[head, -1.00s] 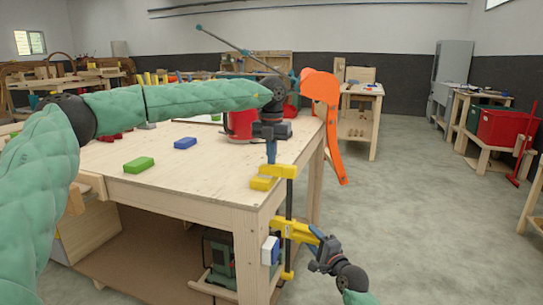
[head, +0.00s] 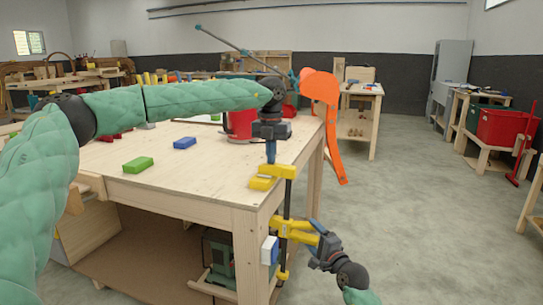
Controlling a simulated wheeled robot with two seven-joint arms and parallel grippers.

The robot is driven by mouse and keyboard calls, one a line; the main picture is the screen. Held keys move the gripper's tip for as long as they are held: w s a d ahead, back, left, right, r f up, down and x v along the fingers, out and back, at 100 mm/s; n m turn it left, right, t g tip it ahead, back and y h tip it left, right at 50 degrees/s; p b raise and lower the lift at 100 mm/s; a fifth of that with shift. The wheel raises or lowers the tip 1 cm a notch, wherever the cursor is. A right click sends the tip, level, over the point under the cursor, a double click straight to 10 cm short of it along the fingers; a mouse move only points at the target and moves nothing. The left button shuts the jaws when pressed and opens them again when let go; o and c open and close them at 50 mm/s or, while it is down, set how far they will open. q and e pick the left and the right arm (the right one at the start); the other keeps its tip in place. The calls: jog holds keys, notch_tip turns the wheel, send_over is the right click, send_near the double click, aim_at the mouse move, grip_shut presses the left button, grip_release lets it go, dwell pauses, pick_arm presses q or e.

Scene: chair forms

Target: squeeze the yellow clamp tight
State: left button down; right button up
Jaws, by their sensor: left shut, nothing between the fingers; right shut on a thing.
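The yellow clamp (head: 285,172) stands upright at the near right corner of the workbench (head: 215,170). Its upper jaw lies over the top, and its dark bar runs down outside the edge. Its lower yellow part (head: 292,229) sits beside the bench leg, close to a white and blue block (head: 270,250). My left gripper (head: 270,158) points down from above, shut and empty, with its tips just at the clamp's upper jaw; I cannot tell whether they touch. My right gripper (head: 314,234) comes from the lower right and is shut on the clamp's lower part.
A green block (head: 138,165) and a blue block (head: 185,143) lie on the bench. A red can-like object (head: 240,124) and an orange curved piece (head: 322,90) are behind my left gripper.

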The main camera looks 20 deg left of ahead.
pick_arm(q)
jog(key=shift+f, duration=0.25)
pick_arm(e)
jog(key=shift+a+r, duration=0.15)
jog(key=shift+a, duration=0.1)
jog(key=shift+w+a, duration=0.25)
jog(key=shift+a, duration=0.45)
jog(key=shift+f, duration=0.2)
jog(key=shift+c, duration=0.5)
